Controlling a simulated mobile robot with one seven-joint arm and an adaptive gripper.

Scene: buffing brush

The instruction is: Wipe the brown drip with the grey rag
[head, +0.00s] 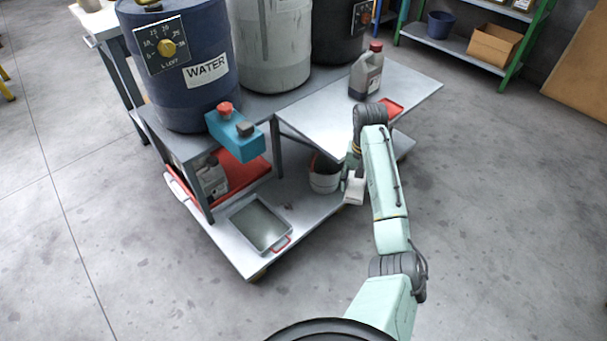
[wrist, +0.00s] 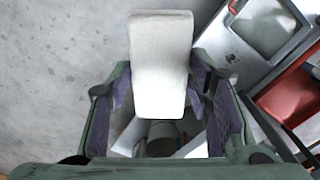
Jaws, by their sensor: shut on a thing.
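My gripper (head: 352,182) hangs low at the right front side of the metal cart, near a light bucket. It is shut on a pale grey-white block-shaped thing, which I take to be the folded grey rag (head: 355,189). In the wrist view the rag (wrist: 161,60) stands between the two purple-padded fingers of my gripper (wrist: 163,105) and sticks out well beyond them. I cannot make out a brown drip in either view. Part of the cart near my gripper is hidden by my arm.
The metal cart (head: 300,215) carries a blue WATER drum (head: 190,95), a grey drum (head: 270,45), a teal container (head: 235,135) and a shallow tray (head: 260,225). A jug (head: 366,72) stands on its side table (head: 425,85). The bucket (head: 324,182) is close by. Floor is clear to the right.

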